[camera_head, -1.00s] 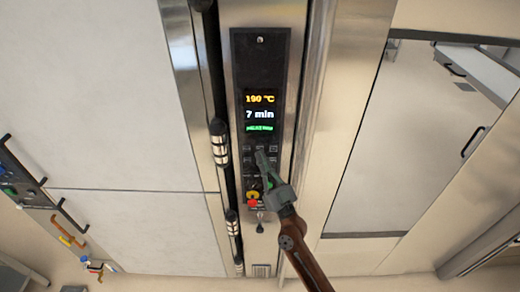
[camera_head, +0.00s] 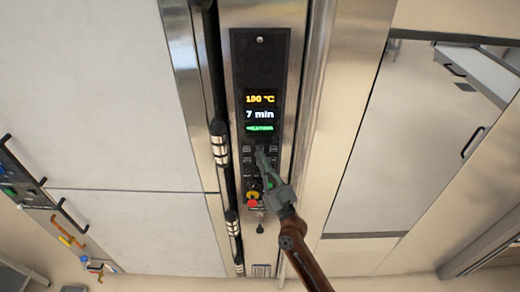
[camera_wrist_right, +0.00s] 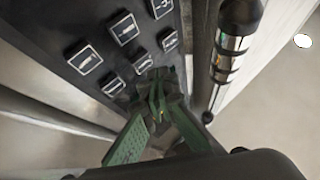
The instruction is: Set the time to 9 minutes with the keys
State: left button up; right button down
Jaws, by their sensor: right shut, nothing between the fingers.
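The black control panel (camera_head: 260,70) is set in a steel column. Its display (camera_head: 260,114) shows an orange temperature, 180 or 190 °C, a white "7 min" and a green line too blurred to read. Below it is a block of small square keys (camera_head: 247,149), also seen in the right wrist view (camera_wrist_right: 124,27). My right gripper (camera_head: 262,153) is shut and empty, its fingertips over the middle column near the top key row. In the wrist view its green fingertips (camera_wrist_right: 157,85) are close to the keys; contact cannot be told. My left gripper is not in view.
A yellow and red knob (camera_head: 253,199) sits low on the panel, below the keys. A dark vertical bar with steel collars (camera_head: 219,144) runs just left of the panel. Large pale door panels (camera_head: 110,100) fill the left.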

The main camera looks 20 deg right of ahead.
jog(key=shift+w+d, duration=0.1)
jog(key=shift+w, duration=0.35)
jog(key=shift+w+d, duration=0.15)
jog(key=shift+w, duration=0.2)
dwell(0.7)
jog(key=shift+s, duration=0.15)
jog(key=shift+s+a+p, duration=0.25)
jog(key=shift+s+p, duration=0.1)
jog(key=shift+s, duration=0.35)
dwell(0.4)
jog(key=shift+w, duration=0.15)
